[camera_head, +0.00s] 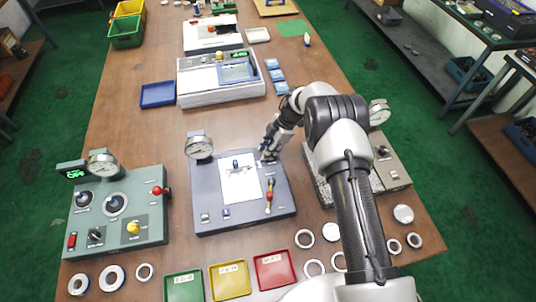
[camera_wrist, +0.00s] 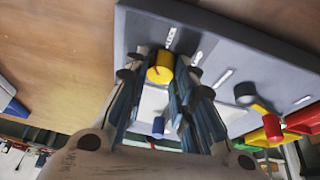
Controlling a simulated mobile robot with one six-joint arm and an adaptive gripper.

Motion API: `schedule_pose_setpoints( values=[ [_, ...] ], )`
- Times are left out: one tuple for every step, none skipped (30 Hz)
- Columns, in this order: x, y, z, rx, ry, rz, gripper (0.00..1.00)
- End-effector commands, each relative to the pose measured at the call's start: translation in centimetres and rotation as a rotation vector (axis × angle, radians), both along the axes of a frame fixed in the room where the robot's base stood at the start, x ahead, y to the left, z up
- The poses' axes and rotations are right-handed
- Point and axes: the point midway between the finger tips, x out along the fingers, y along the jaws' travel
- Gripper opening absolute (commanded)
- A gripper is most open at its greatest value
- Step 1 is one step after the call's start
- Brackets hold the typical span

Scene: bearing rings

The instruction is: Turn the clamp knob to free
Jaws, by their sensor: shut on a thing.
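The clamp knob (camera_wrist: 160,68) is a yellow cylinder on the grey-blue middle panel (camera_head: 210,185). In the wrist view it sits between the two fingertips of my gripper (camera_wrist: 162,75), which are closed against its sides. In the head view my gripper (camera_head: 267,154) is at the panel's upper right corner and hides the knob.
The panel also bears a white plate (camera_head: 240,186), a red-handled lever (camera_head: 269,195) and a gauge (camera_head: 199,146). A green panel (camera_head: 120,215) stands left, a grey one (camera_head: 393,172) right. Green, yellow and red trays (camera_head: 274,269) and several rings (camera_head: 304,238) lie in front.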

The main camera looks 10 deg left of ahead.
Motion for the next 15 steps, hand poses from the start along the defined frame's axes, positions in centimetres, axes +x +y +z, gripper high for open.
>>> schedule_pose_setpoints(
  values=[
    [0.21, 0.04, -0.29, 0.001, -0.006, 0.028, 0.00],
    [0.19, 0.06, -0.27, 0.001, -0.004, 0.044, 0.00],
    [0.20, 0.07, -0.25, 0.001, -0.005, 0.065, 0.00],
    [0.21, 0.06, -0.22, 0.000, -0.005, 0.078, 0.00],
    [0.20, 0.05, -0.20, 0.000, -0.005, 0.091, 0.00],
    [0.19, 0.06, -0.18, 0.000, -0.004, 0.107, 0.00],
    [0.19, 0.07, -0.16, 0.001, -0.004, 0.116, 0.00],
    [0.18, 0.08, -0.12, 0.000, -0.004, 0.126, 0.00],
    [0.20, 0.09, -0.09, 0.000, -0.005, 0.136, 0.00],
    [0.21, 0.08, -0.07, 0.001, -0.004, 0.142, 0.00],
    [0.19, 0.08, -0.05, 0.001, -0.004, 0.148, 0.00],
    [0.16, 0.08, -0.03, 0.000, -0.004, 0.155, 0.00],
    [0.16, 0.07, -0.02, 0.000, -0.003, 0.158, 0.00],
    [0.15, 0.07, 0.00, 0.001, -0.003, 0.161, 0.00],
    [0.15, 0.07, 0.02, 0.000, -0.002, 0.165, 0.00]
  ],
)
